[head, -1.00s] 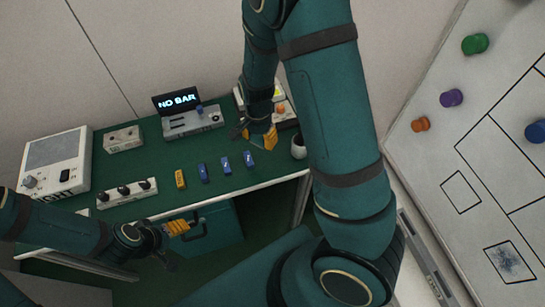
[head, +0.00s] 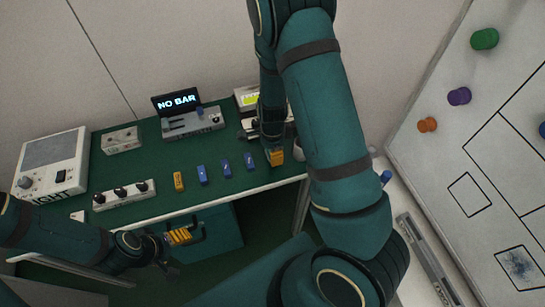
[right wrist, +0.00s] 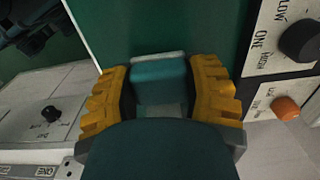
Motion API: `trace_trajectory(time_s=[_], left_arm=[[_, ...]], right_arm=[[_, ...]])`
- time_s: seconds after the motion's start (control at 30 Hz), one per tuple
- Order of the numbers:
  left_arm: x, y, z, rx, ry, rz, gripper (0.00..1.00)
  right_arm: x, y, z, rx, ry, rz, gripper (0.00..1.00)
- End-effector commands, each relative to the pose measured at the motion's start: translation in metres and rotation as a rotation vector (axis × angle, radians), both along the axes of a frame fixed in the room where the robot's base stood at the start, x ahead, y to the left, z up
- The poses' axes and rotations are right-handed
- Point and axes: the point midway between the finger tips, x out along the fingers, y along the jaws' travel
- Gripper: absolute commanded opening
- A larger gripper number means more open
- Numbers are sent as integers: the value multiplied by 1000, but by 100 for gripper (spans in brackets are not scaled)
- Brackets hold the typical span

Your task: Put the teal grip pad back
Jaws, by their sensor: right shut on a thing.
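My right gripper (head: 275,157) is low over the green bench near its right front corner, its yellow fingers pointing down. In the right wrist view its fingers (right wrist: 168,95) are shut on the teal grip pad (right wrist: 158,75), a small teal block with a pale far edge, held between them. My own wrist hides its near part. In the head view the pad is hidden by the gripper. My left gripper (head: 180,236) is in front of the bench, beside the teal box under it; its finger gap is not clear.
The green bench (head: 140,175) carries an orange block (head: 178,181), several blue blocks (head: 226,169), a knob box (head: 124,195), a white instrument (head: 55,165) and a "NO BAR" display (head: 176,101). A cup (head: 298,150) stands close right of my right gripper. A teal box (head: 215,232) is below.

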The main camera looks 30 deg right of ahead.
Motion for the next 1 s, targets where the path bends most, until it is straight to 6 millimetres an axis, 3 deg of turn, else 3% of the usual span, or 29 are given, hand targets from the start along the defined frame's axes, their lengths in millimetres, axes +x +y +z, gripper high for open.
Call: trace_trajectory(time_s=[0.17, 0.57, 0.6, 0.67, 1.0], left_arm=[[-2, 0, -8, -1, 5, -4, 70], [-3, -1, -10, -2, 8, -5, 70], [-3, -1, -10, -2, 8, -5, 70], [-3, 0, -10, -2, 8, -5, 70], [-3, 0, -8, -2, 7, -5, 70]], right_arm=[[0, -1, -26, 0, 2, -1, 16], [0, 0, -31, 0, 1, 1, 16], [0, 0, -30, 0, 1, 1, 63], [0, 0, -30, 0, 1, 1, 80], [0, 0, -28, 0, 1, 1, 80]])
